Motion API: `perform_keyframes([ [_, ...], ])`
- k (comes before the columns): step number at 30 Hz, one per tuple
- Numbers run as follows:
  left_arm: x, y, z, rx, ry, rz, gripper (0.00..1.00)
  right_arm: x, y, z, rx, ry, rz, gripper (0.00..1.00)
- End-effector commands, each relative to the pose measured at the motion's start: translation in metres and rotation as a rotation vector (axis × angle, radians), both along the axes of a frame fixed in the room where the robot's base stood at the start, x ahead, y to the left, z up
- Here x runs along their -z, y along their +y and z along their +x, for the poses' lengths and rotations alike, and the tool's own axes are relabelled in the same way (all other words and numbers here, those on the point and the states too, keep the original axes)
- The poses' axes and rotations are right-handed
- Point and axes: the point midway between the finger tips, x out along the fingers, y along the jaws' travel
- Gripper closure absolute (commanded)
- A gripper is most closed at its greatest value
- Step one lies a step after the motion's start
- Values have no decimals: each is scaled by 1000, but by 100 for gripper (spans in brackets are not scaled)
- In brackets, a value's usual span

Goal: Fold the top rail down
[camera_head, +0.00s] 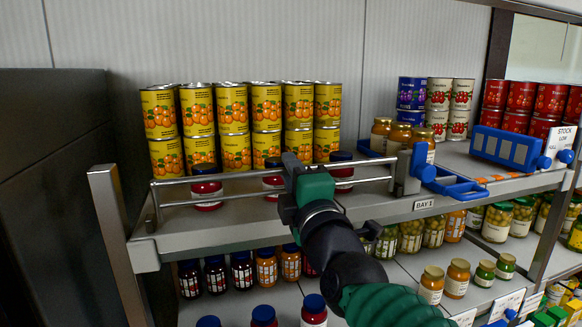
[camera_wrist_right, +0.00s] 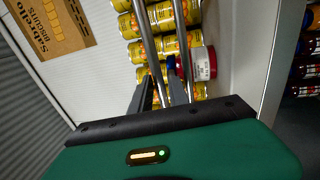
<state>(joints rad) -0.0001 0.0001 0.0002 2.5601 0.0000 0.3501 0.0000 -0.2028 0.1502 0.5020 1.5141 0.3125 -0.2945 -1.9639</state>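The top rail (camera_head: 230,178) is a pair of thin metal bars along the front edge of the upper shelf, raised in front of the jars. It ends at a grey bracket (camera_head: 405,172) with a blue latch part (camera_head: 424,170) on the right. My right gripper (camera_head: 291,165) is at the middle of the rail. In the right wrist view its two dark fingers (camera_wrist_right: 158,90) stand close together on either side of one rail bar (camera_wrist_right: 150,45); the other bar (camera_wrist_right: 184,50) runs beside them. The exact contact is partly hidden. My left gripper is not in view.
Stacked yellow cans (camera_head: 235,108) and several red jars (camera_head: 206,188) stand behind the rail. A shelf post (camera_head: 108,225) is at the left. A blue rail part (camera_head: 455,188) and a blue holder (camera_head: 505,148) lie to the right.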

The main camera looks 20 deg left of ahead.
Motion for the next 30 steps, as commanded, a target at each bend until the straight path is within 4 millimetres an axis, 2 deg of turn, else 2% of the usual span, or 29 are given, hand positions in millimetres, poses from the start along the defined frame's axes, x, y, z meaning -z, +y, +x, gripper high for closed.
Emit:
perform_keyframes([
  [1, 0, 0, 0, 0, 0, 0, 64, 0, 1, 0, 0, 1, 0, 86],
  [4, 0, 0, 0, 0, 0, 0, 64, 1, 0, 1, 0, 1, 0, 99],
  [5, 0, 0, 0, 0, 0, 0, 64, 1, 0, 1, 0, 1, 0, 100],
  [30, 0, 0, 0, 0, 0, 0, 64, 0, 1, 0, -3, 2, 1, 100],
])
